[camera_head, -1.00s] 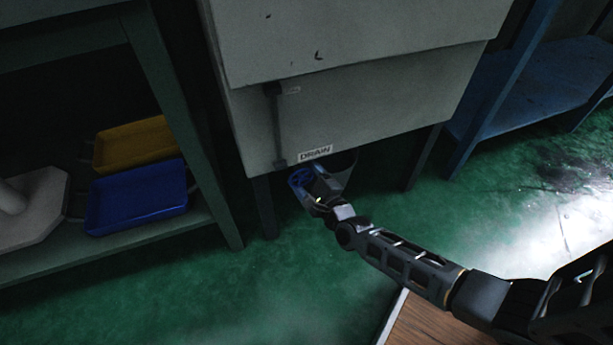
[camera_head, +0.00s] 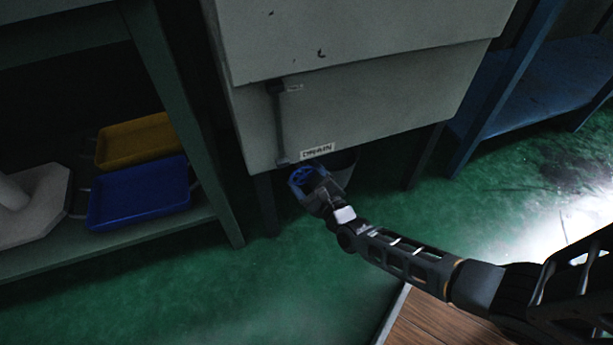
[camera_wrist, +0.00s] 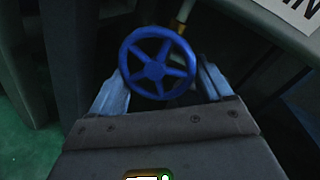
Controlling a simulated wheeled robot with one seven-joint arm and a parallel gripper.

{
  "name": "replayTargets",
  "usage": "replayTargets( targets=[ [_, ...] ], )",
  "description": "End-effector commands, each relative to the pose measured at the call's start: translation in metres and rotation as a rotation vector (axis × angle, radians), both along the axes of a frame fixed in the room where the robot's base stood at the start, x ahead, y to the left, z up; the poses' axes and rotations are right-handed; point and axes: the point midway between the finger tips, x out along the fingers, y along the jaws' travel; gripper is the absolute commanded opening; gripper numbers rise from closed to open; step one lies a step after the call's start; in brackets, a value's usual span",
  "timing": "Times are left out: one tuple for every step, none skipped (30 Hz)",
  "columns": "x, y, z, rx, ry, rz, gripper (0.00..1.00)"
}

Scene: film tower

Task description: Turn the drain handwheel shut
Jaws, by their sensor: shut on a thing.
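The drain handwheel (camera_wrist: 155,70) is a blue spoked wheel. In the wrist view it sits between my gripper's two fingers, one at its left and one at its right. In the head view the handwheel (camera_head: 300,176) shows below the grey tank's lower edge, under the DRAIN label (camera_head: 317,151). My gripper (camera_head: 309,186) reaches it from the lower right and is shut on its rim. The gripper (camera_wrist: 158,90) also shows in the wrist view; the fingertips are partly hidden by the wheel.
The grey tank (camera_head: 350,105) stands on legs above the wheel, with a vertical pipe (camera_head: 279,125) on its front. A green shelf at left holds a yellow tray (camera_head: 137,142) and a blue tray (camera_head: 138,195). A blue shelf (camera_head: 545,85) stands at right. Green floor (camera_head: 270,285) is open in front.

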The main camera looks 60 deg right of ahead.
Motion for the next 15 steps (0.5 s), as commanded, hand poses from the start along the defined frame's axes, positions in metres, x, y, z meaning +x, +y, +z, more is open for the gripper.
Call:
replayTargets(
  targets=[
    [-0.0041, -0.0061, -0.0033, -0.001, 0.007, -0.01, 0.49],
    [-0.0042, -0.0062, -0.0034, 0.0, 0.008, -0.011, 0.49],
    [-0.0042, -0.0062, -0.0035, 0.0, 0.008, -0.011, 0.49],
    [-0.0042, -0.0062, -0.0035, 0.0, 0.008, -0.011, 0.49],
    [-0.0044, -0.0063, -0.0035, 0.0, 0.008, -0.011, 0.49],
    [-0.0044, -0.0063, -0.0036, 0.0, 0.008, -0.011, 0.49],
    [-0.0044, -0.0063, -0.0036, -0.001, 0.008, -0.011, 0.82],
    [-0.0043, -0.0062, -0.0035, -0.001, 0.008, -0.011, 0.85],
    [-0.004, -0.0057, -0.0032, -0.001, 0.008, -0.009, 0.89],
    [-0.0037, -0.0052, -0.003, -0.001, 0.007, -0.009, 0.89],
    [-0.0033, -0.0047, -0.0027, -0.001, 0.007, -0.007, 0.89],
    [-0.003, -0.0041, -0.0024, -0.001, 0.006, -0.007, 0.89],
    [-0.0027, -0.0036, -0.0022, -0.001, 0.006, -0.005, 0.89],
    [-0.0024, -0.0034, -0.002, -0.001, 0.006, -0.005, 0.89],
    [-0.0023, -0.003, -0.0017, -0.001, 0.005, -0.005, 0.89]
  ],
)
